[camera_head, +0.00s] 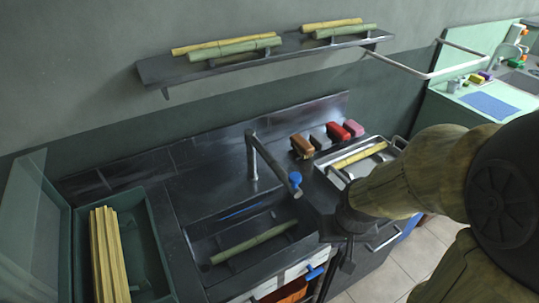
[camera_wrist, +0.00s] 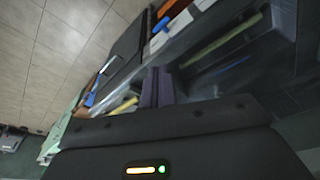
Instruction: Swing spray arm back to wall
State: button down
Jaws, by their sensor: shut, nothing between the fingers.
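The spray arm (camera_head: 270,158) is a dark grey tube on an upright post behind the sink, in the head view. It reaches out over the sink toward the front right and ends in a nozzle with a blue knob (camera_head: 295,178). My gripper (camera_head: 347,256) is to the right of and nearer than the nozzle, apart from it, by the counter's front edge. In the wrist view my gripper's fingers (camera_wrist: 157,88) are together with nothing between them. I cannot make out the spray arm in the wrist view.
A green cane (camera_head: 252,243) lies in the sink. A green crate (camera_head: 150,255) with yellow canes stands left. Brushes (camera_head: 303,146) and a tray (camera_head: 330,175) lie right. A shelf (camera_head: 160,70) with canes hangs above on the wall. The tiled floor (camera_wrist: 55,60) is open.

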jog(key=c, duration=1.9)
grip_release()
jog(key=shift+c, duration=0.2)
jog(key=o, duration=0.3)
jog(key=shift+w+d, duration=0.15)
jog(key=shift+w, duration=0.15)
jog(key=o, duration=0.6)
jog(key=shift+n+t+h, duration=0.3)
jog(key=shift+n+t, duration=0.1)
jog(key=shift+t, duration=0.4)
jog(key=w, duration=0.1)
jog(key=w+d, duration=0.1)
jog(key=w, duration=0.1)
jog(key=w+d, duration=0.1)
jog(key=shift+w+r, duration=0.2)
jog(key=shift+o, duration=0.2)
jog(key=w+d+r+n+t+y+p, duration=0.15)
jog(key=w+n+t+y, duration=0.25)
jog(key=w, duration=0.6)
jog(key=w+d+n+t+y+p, duration=0.1)
jog(key=w+d+n+t+y, duration=0.25)
jog(key=w, duration=0.65)
jog(key=s+f+n+g+y, duration=0.1)
jog(key=s+n+g+y, duration=0.5)
jog(key=s+y, duration=0.3)
jog(key=shift+s+a+f+g+y+p, duration=0.15)
jog(key=shift+s+a+g+y+p, duration=0.25)
jog(key=shift+y, duration=0.35)
